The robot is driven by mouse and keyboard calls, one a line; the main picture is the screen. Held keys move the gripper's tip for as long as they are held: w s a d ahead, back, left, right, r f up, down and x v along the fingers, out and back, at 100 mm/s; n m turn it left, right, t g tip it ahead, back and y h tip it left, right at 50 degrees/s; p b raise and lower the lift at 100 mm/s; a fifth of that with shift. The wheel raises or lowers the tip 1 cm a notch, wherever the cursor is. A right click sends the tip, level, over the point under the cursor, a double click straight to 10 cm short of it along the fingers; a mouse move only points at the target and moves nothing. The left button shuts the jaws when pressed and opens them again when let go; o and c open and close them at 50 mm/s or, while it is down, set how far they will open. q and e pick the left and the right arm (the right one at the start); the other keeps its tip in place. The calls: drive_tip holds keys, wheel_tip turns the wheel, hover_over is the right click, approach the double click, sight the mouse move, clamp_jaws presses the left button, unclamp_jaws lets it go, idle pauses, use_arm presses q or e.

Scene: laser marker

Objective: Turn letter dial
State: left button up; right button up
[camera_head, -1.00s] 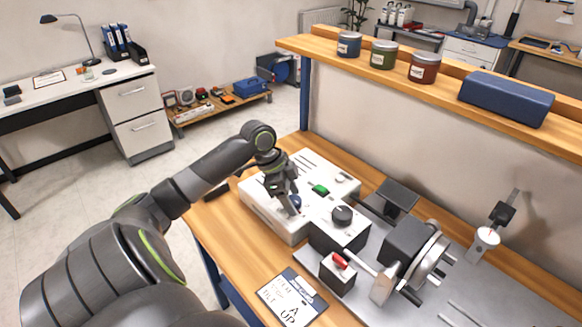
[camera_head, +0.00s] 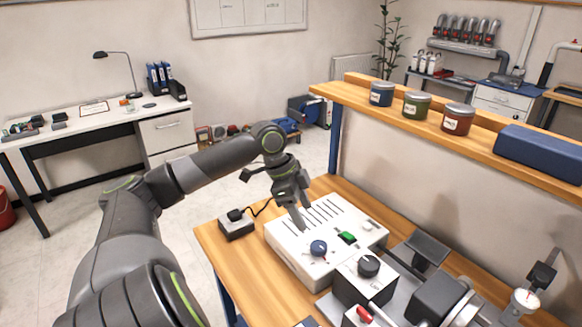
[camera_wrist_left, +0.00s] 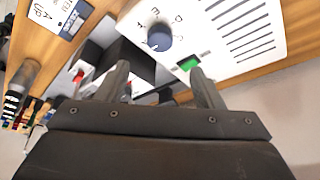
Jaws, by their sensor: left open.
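A blue dial (camera_head: 318,247) sits on the top face of a white box (camera_head: 285,262). In the left wrist view the dial (camera_wrist_left: 159,38) has a pale pointer mark and letters printed around it, only some of them legible. My left gripper (camera_head: 300,228) is open and empty, above the white box and behind and left of the dial. In the left wrist view its two fingers (camera_wrist_left: 160,72) point toward the dial side of the box, apart from the dial. My right gripper is not in view.
A green button (camera_head: 347,237) is beside the dial. A black knob (camera_head: 368,265) on a smaller box and a machine with a wheel stand to the right. A card (camera_wrist_left: 60,12) reads "A" and "UP".

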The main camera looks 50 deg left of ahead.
use_arm(q)
drive_tip(key=v, duration=0.6)
drive_tip(key=shift+r, duration=0.35)
drive_tip(key=shift+s+a, duration=0.1)
wheel_tip(320, 180, up, 7)
drive_tip(key=p, duration=0.9)
drive_tip(key=shift+s, duration=0.1)
idle(0.4)
